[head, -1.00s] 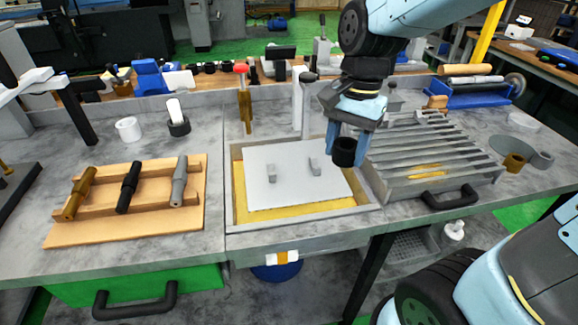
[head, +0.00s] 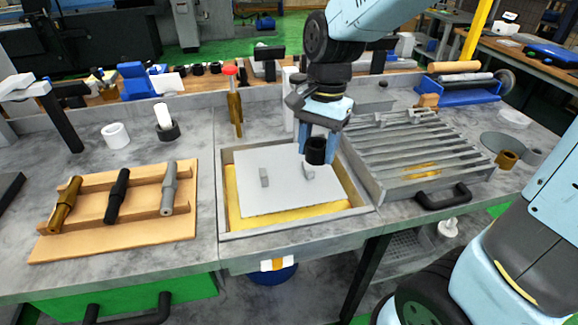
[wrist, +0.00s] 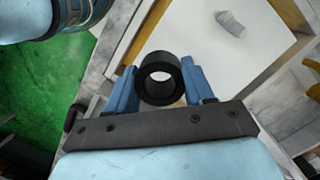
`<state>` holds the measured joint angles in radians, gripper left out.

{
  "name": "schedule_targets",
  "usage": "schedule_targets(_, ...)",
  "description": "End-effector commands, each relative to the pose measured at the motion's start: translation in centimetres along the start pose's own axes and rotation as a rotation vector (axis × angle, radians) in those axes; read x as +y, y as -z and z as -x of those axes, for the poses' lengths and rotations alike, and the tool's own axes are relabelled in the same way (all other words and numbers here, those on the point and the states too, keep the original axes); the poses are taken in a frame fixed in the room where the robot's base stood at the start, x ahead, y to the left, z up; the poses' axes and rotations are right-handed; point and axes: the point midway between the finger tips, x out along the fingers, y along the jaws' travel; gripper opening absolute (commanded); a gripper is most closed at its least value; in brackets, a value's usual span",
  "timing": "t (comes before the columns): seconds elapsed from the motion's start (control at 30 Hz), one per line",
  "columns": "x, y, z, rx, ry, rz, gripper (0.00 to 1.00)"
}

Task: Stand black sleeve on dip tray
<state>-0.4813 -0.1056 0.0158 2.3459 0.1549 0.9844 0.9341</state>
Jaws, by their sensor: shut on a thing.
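The black sleeve (head: 316,151) is a short hollow cylinder, held upright between the blue fingers of my gripper (head: 318,143). In the wrist view the sleeve (wrist: 161,77) shows its round bore, with a pale surface visible through it. My gripper (wrist: 160,88) is shut on it. The dip tray (head: 300,226) is a grey-framed shallow tray with yellow inside and a white plate (head: 275,192) with two small grey blocks. The sleeve appears over the tray's right part, near the right block. Whether its bottom touches the plate I cannot tell.
A slatted grey rack (head: 420,160) with a black handle stands right of the tray. A wooden board (head: 140,232) with several spindles lies left. A brass post with a red knob (head: 232,95) rises behind the tray.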

Motion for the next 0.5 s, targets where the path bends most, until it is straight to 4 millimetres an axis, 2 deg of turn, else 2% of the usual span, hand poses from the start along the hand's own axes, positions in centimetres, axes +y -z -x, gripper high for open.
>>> schedule_targets(0.23, -3.9, 1.1, -1.6, 0.0, 0.0, 0.001, 0.0)
schedule_targets(0.5, -6.7, 2.1, -5.0, -0.002, -0.001, 0.0, 0.0)
